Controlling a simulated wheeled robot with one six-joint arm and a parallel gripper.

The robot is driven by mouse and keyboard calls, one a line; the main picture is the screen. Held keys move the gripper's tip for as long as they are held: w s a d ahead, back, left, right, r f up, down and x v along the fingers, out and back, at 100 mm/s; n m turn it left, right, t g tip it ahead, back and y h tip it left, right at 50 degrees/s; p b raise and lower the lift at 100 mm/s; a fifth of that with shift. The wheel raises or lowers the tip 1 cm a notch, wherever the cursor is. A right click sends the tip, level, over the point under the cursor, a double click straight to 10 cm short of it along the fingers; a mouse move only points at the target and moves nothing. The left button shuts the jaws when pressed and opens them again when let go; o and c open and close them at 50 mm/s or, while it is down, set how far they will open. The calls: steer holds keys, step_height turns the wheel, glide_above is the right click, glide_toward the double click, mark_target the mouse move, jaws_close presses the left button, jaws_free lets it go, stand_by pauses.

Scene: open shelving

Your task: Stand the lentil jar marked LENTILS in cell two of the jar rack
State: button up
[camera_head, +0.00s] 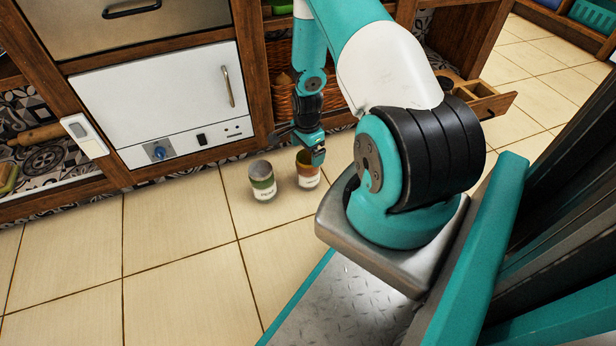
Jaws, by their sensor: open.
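Two jars with white labels stand upright on the tiled floor in front of the cabinet. The left jar (262,183) has a grey top and a green band. The right jar (308,178) looks orange-brown. Their labels are too small to read, so I cannot tell which one says LENTILS. My gripper (312,156) is open and points down at the right jar's top, partly hiding it; I cannot tell whether they touch. A wooden box with compartments (490,104) juts from the shelving at right, partly hidden by my arm; it may be the jar rack.
A white-fronted appliance (165,100) and a drawer (125,20) stand at left. A wicker basket (284,97) sits on the shelf behind my gripper. A rolling pin (35,136) lies on the left shelf. The floor tiles (180,250) at front left are clear.

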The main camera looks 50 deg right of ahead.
mark_target(307, 157)
steer(key=shift+w+d+f+b, duration=0.1)
steer(key=shift+w+f+b, duration=0.05)
steer(key=shift+f+b, duration=2.6)
steer(key=shift+f+p, duration=0.15)
steer(key=shift+p, duration=0.2)
steer(key=c, duration=1.1)
